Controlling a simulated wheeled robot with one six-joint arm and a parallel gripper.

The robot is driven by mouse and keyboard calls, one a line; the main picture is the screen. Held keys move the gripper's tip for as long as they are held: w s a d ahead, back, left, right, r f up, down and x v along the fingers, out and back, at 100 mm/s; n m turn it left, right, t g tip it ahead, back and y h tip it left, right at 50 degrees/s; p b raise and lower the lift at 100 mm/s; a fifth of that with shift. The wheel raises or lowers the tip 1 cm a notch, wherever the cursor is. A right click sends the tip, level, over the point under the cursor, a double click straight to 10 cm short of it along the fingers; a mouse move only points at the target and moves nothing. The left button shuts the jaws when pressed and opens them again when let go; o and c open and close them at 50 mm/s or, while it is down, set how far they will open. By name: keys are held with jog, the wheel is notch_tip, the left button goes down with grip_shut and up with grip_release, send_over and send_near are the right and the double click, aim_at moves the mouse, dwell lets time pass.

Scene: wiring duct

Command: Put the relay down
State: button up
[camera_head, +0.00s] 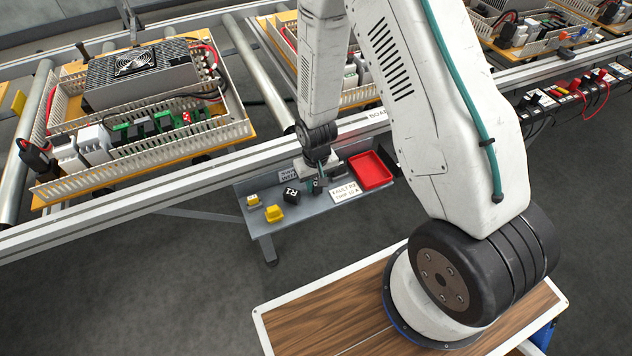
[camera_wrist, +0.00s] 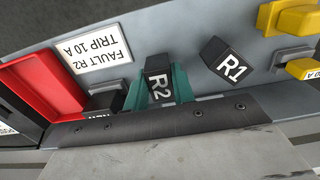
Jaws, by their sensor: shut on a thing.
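My gripper (camera_wrist: 157,84) is shut on a black relay marked R2 (camera_wrist: 158,90), with one teal finger on each side of it. In the head view my gripper (camera_head: 314,184) is over the small grey shelf (camera_head: 262,226); the held relay is hard to make out there. I cannot tell whether the relay touches the shelf. A second black relay, marked R1 (camera_wrist: 229,62), lies loose and turned on the shelf, right of my gripper in the wrist view. It also shows in the head view (camera_head: 291,196), left of my gripper.
A red tray (camera_head: 371,170) and a white card reading FAULT R2 TRIP 10 A (camera_wrist: 84,50) lie beside the gripper. Yellow blocks (camera_head: 274,213) stand on the shelf's left part. A rail and a duct board (camera_head: 150,110) lie behind.

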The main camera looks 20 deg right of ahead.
jog(key=o, duration=0.9)
jog(key=shift+f, duration=0.15)
notch_tip(320, 180, up, 13)
notch_tip(320, 180, up, 18)
send_over(316, 182)
jog(key=s+d, duration=0.2)
jog(key=s, duration=0.4)
jog(key=s+d+r+t, duration=0.1)
jog(key=s+r, duration=1.1)
jog(key=s, duration=0.4)
jog(key=shift+s, duration=0.4)
jog(key=shift+r, duration=0.1)
